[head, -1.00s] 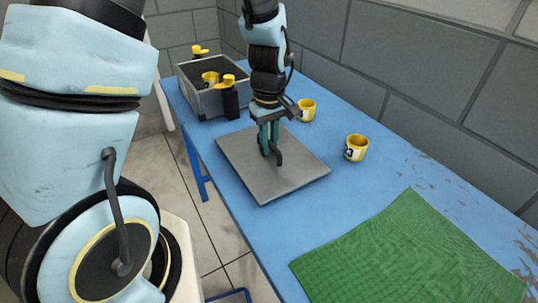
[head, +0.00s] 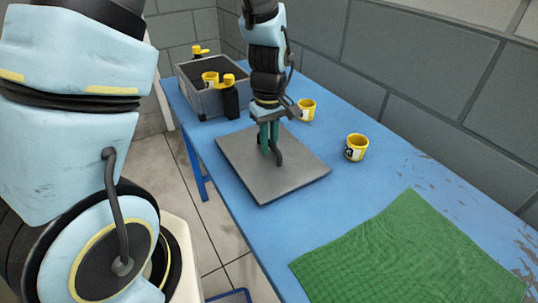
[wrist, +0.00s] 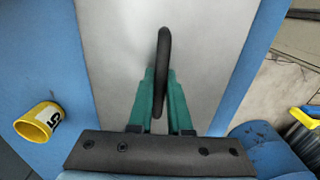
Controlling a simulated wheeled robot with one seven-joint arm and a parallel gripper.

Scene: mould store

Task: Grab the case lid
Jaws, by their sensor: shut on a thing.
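The case lid (head: 262,183) is a flat grey square plate lying on the blue table, with a dark bar handle (head: 279,156) standing up from its middle. In the wrist view the lid (wrist: 205,70) fills the centre, and the black handle (wrist: 163,60) runs away from me. My gripper (head: 269,145) points down over the lid with its green fingers on either side of the handle. In the wrist view the fingers (wrist: 160,95) are closed on the handle. The lid appears to rest flat on the table.
Yellow cups (head: 356,148) (head: 307,110) stand right of the lid. A green cloth (head: 405,255) covers the near table (head: 235,215). A wall borders the right.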

